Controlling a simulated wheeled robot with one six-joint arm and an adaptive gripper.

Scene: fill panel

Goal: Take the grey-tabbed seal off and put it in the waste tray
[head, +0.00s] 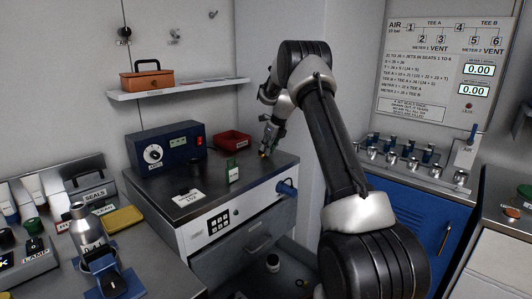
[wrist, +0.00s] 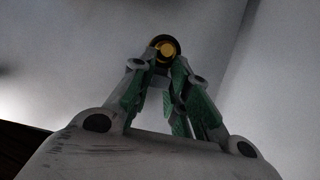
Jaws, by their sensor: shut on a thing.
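My gripper (head: 266,150) is over the right part of the grey cabinet top, beside the wall. In the wrist view its green-padded fingers (wrist: 168,62) are shut on a small round part (wrist: 166,46) with a dark ring and a yellow-brass centre. In the head view only a tiny yellow-orange spot shows at the fingertips. No grey tab can be made out on this part, so I cannot tell if it is the seal.
A dark blue box with a dial (head: 167,148) and a small green-and-white container (head: 232,171) stand on the cabinet top. A shelf (head: 180,89) hangs above. A bench with several silver fittings (head: 409,163) is at right. The left bench holds a silver bottle (head: 83,226) and yellow tray (head: 123,219).

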